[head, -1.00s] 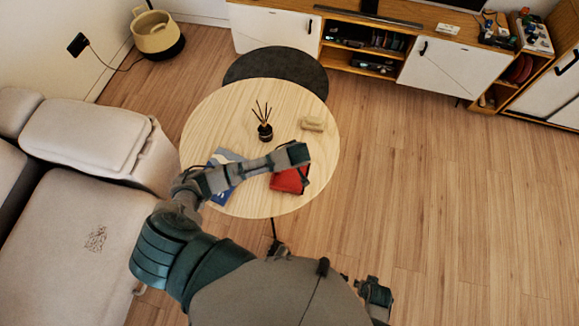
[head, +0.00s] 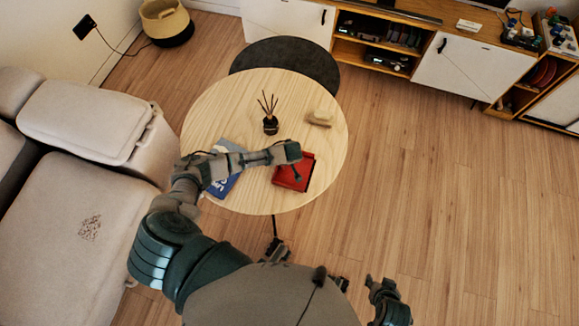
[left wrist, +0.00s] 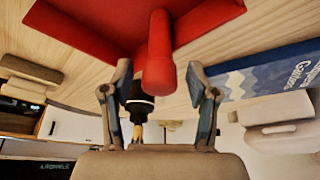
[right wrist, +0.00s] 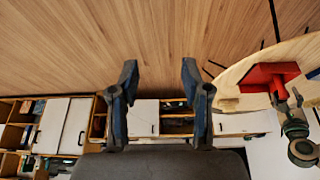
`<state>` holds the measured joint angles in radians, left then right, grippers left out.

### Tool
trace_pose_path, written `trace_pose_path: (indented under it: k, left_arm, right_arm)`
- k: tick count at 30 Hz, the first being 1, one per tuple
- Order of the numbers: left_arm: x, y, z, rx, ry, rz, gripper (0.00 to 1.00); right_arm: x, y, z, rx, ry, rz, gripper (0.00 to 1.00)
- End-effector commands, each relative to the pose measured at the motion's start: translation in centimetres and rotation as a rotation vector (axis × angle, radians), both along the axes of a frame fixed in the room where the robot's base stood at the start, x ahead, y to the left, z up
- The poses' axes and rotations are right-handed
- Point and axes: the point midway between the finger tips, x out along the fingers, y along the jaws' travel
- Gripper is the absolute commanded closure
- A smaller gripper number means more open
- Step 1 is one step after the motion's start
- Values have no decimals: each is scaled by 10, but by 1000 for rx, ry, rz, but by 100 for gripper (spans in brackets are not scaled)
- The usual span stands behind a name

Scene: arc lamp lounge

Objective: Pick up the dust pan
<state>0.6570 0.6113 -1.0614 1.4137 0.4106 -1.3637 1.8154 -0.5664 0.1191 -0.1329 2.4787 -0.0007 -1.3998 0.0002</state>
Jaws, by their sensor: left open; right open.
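The red dust pan (head: 299,175) lies on the round wooden table (head: 225,112), near its front right edge. In the left wrist view the dust pan (left wrist: 90,35) is close. Its handle (left wrist: 158,72) points toward my open left fingers (left wrist: 160,95), in line with the gap between them; I cannot tell whether it is inside the jaws. My right gripper (head: 385,290) is open and empty, low beside the table. The right wrist view shows its open fingers (right wrist: 159,85) and the pan (right wrist: 268,77) beyond.
A blue book (head: 222,182) lies left of the pan, partly under my left arm. A dark reed diffuser (head: 270,124) and a beige object (head: 320,118) stand farther back on the table. The sofa (head: 75,215) is at the left. The floor (head: 450,200) at right is clear.

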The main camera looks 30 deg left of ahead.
Motion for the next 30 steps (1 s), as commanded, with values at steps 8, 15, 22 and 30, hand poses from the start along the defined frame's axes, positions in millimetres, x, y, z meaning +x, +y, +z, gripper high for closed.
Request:
trace_pose_path:
  k: [8, 15, 22, 30]
  left_arm:
    - [2, 2, -4, 0, -3, 1, 41]
    - [2, 2, -4, 0, -2, 1, 81]
    - [2, 2, -4, -1, -3, 1, 100]
    - [2, 2, -3, 0, -2, 1, 100]
  right_arm:
    - [11, 4, 2, 13, -55, 3, 53]
    - [12, 3, 1, 11, -52, 4, 53]
    - [12, 3, 1, 11, -52, 4, 53]
    - [12, 3, 2, 10, -51, 3, 53]
